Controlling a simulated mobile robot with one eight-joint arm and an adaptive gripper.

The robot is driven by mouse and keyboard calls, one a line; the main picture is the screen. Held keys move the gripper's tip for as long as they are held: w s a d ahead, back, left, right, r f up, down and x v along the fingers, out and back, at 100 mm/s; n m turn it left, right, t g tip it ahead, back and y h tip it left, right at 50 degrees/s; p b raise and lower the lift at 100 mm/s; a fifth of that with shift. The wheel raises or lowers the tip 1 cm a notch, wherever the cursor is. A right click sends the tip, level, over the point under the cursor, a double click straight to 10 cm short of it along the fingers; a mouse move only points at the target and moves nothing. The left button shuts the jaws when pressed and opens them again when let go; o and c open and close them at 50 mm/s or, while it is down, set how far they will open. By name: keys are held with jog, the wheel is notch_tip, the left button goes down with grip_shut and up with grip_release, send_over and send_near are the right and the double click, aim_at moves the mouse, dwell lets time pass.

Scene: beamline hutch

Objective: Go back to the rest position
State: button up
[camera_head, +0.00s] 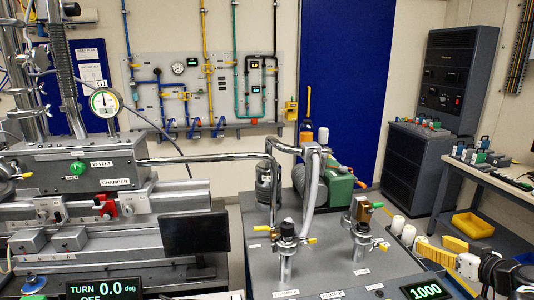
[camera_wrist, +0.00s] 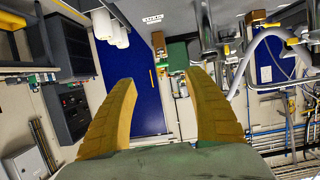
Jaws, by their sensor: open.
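My gripper (camera_head: 452,246) shows at the lower right of the head view, above the right end of the grey bench, with its yellow fingers toward the left. In the wrist view its two yellow fingers (camera_wrist: 162,85) stand wide apart with nothing between them. The wrist picture is upside down, and the blue door panel shows beyond the gap. No rest mark or cradle can be made out.
The grey bench (camera_head: 257,232) carries valves (camera_head: 286,240), bent pipes and a green pump (camera_head: 340,186). The steel chamber (camera_head: 75,172) fills the left. A side table (camera_head: 502,175) and a yellow bin (camera_head: 473,225) stand right. Open floor shows between bench and cabinets.

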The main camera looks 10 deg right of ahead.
jog(key=a+r+g+y, duration=0.15)
jog(key=a+g, duration=0.25)
jog(key=a, duration=1.8)
jog(key=s+a+f+g+h, duration=0.1)
jog(key=s+a+g, duration=0.2)
jog(key=s+a, duration=1)
jog(key=shift+s+a, duration=0.35)
jog(key=shift+a, duration=0.55)
